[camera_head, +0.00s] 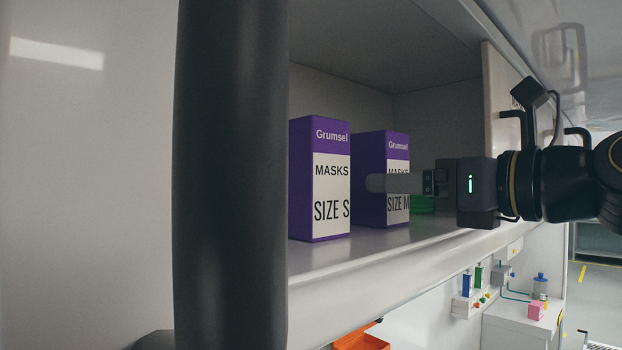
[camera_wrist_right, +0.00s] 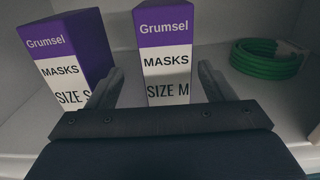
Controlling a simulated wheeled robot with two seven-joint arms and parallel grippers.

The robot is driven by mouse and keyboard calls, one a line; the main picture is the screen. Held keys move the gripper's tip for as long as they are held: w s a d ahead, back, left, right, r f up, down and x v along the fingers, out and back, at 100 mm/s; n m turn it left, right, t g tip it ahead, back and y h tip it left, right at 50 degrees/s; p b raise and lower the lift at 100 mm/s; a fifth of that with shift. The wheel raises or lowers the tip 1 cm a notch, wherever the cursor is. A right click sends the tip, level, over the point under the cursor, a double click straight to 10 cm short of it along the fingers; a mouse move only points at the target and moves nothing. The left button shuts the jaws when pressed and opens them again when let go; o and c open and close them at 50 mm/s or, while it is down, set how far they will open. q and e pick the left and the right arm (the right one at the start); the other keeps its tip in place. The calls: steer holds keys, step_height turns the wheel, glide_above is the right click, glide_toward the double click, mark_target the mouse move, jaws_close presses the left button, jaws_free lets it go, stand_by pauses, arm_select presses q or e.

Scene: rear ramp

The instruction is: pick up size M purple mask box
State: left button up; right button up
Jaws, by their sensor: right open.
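The size M purple mask box (camera_head: 398,150) stands upright on the shelf, with a purple top and a white label. It also shows in the right wrist view (camera_wrist_right: 165,55). My right gripper (camera_head: 385,183) reaches in from the right and is open in front of this box. In the right wrist view its two fingers (camera_wrist_right: 160,85) stand on either side of the box's lower front. I cannot tell whether they touch it. In the head view the fingers cover part of the label. My left gripper is not in view.
A matching size S mask box (camera_head: 331,180) stands just left of the M box, close to the left finger. A coiled green hose (camera_wrist_right: 268,60) lies to the right on the shelf.

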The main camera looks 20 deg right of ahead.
steer(key=shift+w+a, duration=0.2)
steer(key=shift+w, duration=0.25)
steer(key=shift+w+p, duration=0.3)
steer(key=shift+w, duration=0.1)
steer(key=p+x, duration=0.1)
steer(key=x, duration=0.3)
steer(key=shift+w+p, duration=0.35)
steer(key=shift+w, duration=0.05)
steer(key=shift+w+f, duration=0.1)
steer(key=shift+w, duration=0.35)
steer(key=shift+a, duration=0.1)
steer(key=c, duration=1.1)
